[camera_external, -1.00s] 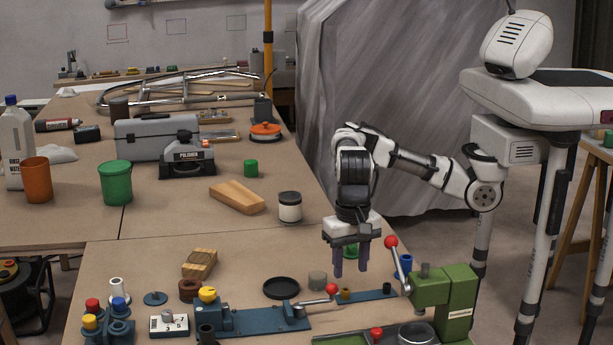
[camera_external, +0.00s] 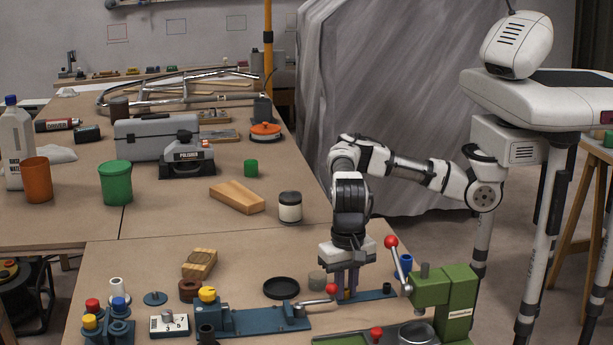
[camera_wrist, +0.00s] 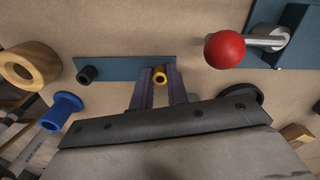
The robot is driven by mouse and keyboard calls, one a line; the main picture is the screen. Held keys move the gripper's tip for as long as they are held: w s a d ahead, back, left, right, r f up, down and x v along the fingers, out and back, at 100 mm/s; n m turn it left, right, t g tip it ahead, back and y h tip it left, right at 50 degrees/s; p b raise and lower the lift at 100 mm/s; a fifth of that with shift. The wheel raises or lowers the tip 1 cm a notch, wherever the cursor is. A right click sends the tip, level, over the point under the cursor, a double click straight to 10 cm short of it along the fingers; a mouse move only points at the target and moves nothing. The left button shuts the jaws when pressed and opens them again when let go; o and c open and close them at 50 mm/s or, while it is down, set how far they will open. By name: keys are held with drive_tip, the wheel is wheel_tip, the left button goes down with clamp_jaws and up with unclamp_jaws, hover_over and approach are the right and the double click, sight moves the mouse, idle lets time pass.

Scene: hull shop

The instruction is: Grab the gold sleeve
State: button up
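The gold sleeve (camera_wrist: 160,74) is a small hollow cylinder standing on a flat blue strip (camera_wrist: 120,70). In the wrist view it lies between the two purple-grey fingertips of my gripper (camera_wrist: 160,80), with a thin gap seeming to show on each side. In the external view my gripper (camera_external: 347,284) points straight down over the blue strip (camera_external: 378,296), its fingers low and open. The sleeve is mostly hidden behind or between the fingers there.
A black sleeve (camera_wrist: 87,75) stands on the same strip. A red-knobbed lever (camera_wrist: 225,50) is close on one side; a blue flanged piece (camera_wrist: 62,110) and a tan ring (camera_wrist: 28,65) are on the other. The green press (camera_external: 445,295) stands right of my gripper.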

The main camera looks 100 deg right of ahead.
clamp_jaws()
drive_tip(key=shift+r, duration=0.1)
